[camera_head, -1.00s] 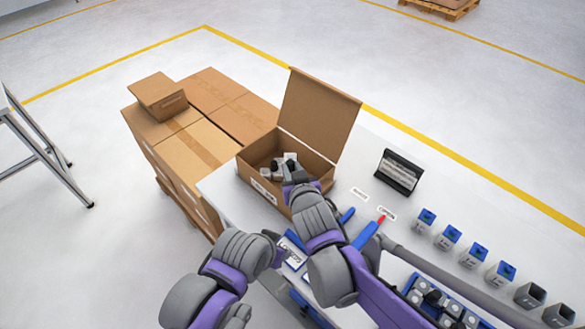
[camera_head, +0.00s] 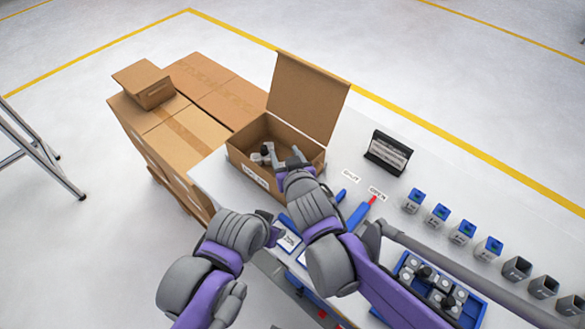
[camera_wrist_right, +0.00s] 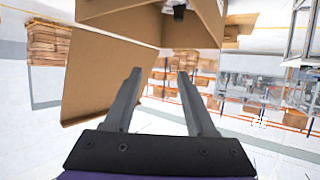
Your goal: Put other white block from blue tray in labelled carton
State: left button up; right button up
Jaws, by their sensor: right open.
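The labelled carton (camera_head: 236,160) stands open at the left end of the table, lid up, a white label on its front. My right gripper (camera_head: 283,157) is at the carton's opening, its two fingers apart. The right wrist view shows the fingers (camera_wrist_right: 159,72) open with nothing between them. A small pale block with a dark part (camera_head: 257,156) shows inside the carton, left of the gripper; its lower part is unclear. The blue tray (camera_head: 478,312) at the lower right holds several pale and dark blocks, partly hidden by my right arm. My left gripper (camera_head: 275,233) is low near the table's front edge, jaws unclear.
Stacked cartons (camera_head: 190,130) stand left of the table. A black sign holder (camera_head: 388,152) stands behind, and several blue-topped and dark containers (camera_head: 438,215) line the right side. Blue tools (camera_head: 357,215) and labels lie near my right arm.

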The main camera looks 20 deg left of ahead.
jog(key=v, duration=1)
jog(key=shift+p, duration=0.3)
jog(key=shift+f, duration=0.15)
jog(key=w+d+f+m+h, duration=0.2)
jog(key=d+f+h, duration=0.1)
jog(key=d, duration=0.7)
jog(key=s+d+f+m+g+h, duration=0.1)
jog(key=s+d+f, duration=0.1)
jog(key=d, duration=0.5)
jog(key=s+d+f+m+g+h, duration=0.2)
jog(key=s+d+f, duration=0.1)
jog(key=d, duration=0.5)
jog(key=s+d+f+m+g+h, duration=0.2)
jog(key=s+d+f, duration=0.1)
jog(key=s+d, duration=0.2)
jog(key=d, duration=0.2)
jog(key=shift+d, duration=0.35)
jog(key=shift+f, duration=0.1)
